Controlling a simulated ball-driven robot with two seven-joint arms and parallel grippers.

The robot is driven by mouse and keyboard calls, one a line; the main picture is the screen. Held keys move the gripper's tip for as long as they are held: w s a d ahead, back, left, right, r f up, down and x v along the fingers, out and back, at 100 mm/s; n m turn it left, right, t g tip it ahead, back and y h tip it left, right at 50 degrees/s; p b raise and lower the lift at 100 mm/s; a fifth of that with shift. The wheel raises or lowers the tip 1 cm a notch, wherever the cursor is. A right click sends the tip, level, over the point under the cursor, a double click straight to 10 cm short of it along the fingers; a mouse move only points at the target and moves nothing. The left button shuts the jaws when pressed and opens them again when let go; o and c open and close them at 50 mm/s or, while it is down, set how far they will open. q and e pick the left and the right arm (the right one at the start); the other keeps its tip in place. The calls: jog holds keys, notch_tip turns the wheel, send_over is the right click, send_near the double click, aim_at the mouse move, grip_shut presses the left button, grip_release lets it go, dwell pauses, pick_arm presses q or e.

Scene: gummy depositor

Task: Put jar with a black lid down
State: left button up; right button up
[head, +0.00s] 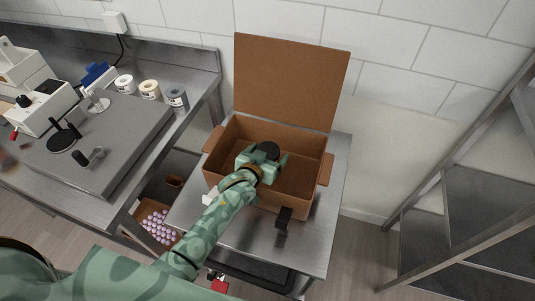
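My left gripper (268,160) reaches into the open brown cardboard box (229,171), its fingers on either side of a jar with a black lid (268,149). The gripper appears closed around the jar. My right gripper is not in view.
The box stands on a metal table (333,190), its lid flap (290,80) raised behind. A small black object (284,216) is at the box's front. A metal rack (480,210) stands right.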

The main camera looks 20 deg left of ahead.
pick_arm(q)
jog(key=shift+s+f, duration=0.2)
jog(key=shift+f, duration=0.2)
jog(key=shift+r+p, duration=0.4)
jog(key=shift+r, duration=0.35)
jog(key=p+v, duration=0.3)
jog(key=v, duration=0.9)
jog(key=shift+w, duration=0.15)
